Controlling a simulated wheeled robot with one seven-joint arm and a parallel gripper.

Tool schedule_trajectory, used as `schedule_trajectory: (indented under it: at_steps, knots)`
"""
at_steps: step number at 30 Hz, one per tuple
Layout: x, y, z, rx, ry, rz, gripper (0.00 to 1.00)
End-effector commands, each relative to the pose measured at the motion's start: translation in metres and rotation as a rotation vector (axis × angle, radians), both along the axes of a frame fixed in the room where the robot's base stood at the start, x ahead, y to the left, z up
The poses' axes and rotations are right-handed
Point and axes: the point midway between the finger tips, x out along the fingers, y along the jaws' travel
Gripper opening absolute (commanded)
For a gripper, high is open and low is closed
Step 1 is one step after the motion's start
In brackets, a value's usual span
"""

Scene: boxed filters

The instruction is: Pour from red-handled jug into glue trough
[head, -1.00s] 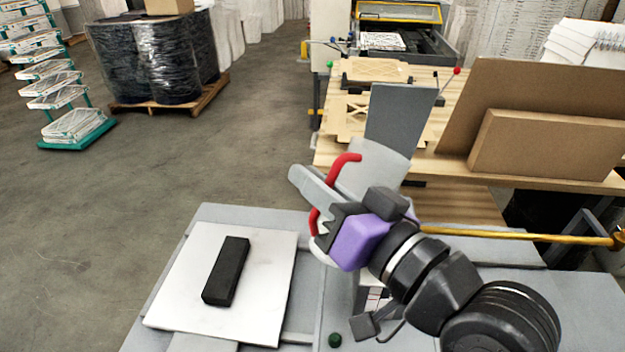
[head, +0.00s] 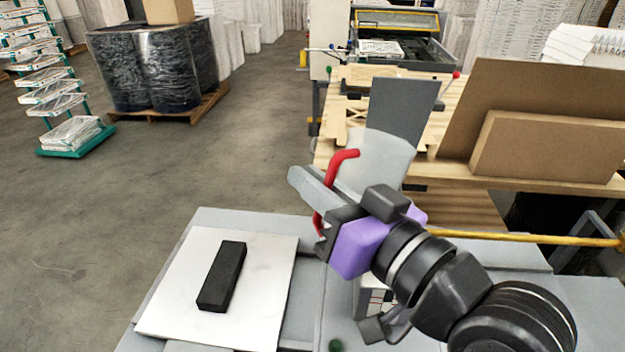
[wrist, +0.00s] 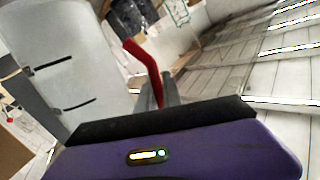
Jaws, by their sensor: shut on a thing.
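The jug (head: 375,155) is pale grey-white with a red handle (head: 335,185). It is held in the air above the grey bench and looks tilted. My gripper (head: 316,190), with a purple body and grey fingers, is shut on the red handle. In the wrist view the jug (wrist: 70,75) fills the left side, with dark marks on its wall, and the red handle (wrist: 146,66) stands in front of the fingers. The jug's mouth and contents cannot be made out. I cannot pick out the glue trough with certainty.
A long black block (head: 222,276) lies on a white board (head: 170,300) at the bench's left. A grey upright panel (head: 402,115) stands behind the jug. Cardboard boxes (head: 550,145) lean on the wooden table at right. A yellow rod (head: 530,235) crosses below it.

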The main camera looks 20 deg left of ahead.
Motion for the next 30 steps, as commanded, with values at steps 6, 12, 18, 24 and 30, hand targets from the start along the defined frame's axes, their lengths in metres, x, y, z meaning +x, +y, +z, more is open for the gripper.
schedule_trajectory:
  at_steps: [6,12,18,24,30]
  knots:
    - [0.001,-0.001,-0.004,-0.012,-0.027,-0.001,0.00]
    - [0.003,-0.002,-0.011,-0.044,-0.086,-0.001,0.00]
    - [0.005,-0.003,-0.015,-0.074,-0.138,-0.001,0.00]
    - [0.006,-0.004,-0.017,-0.092,-0.169,0.000,0.00]
    - [0.006,-0.004,-0.016,-0.097,-0.178,0.000,0.00]
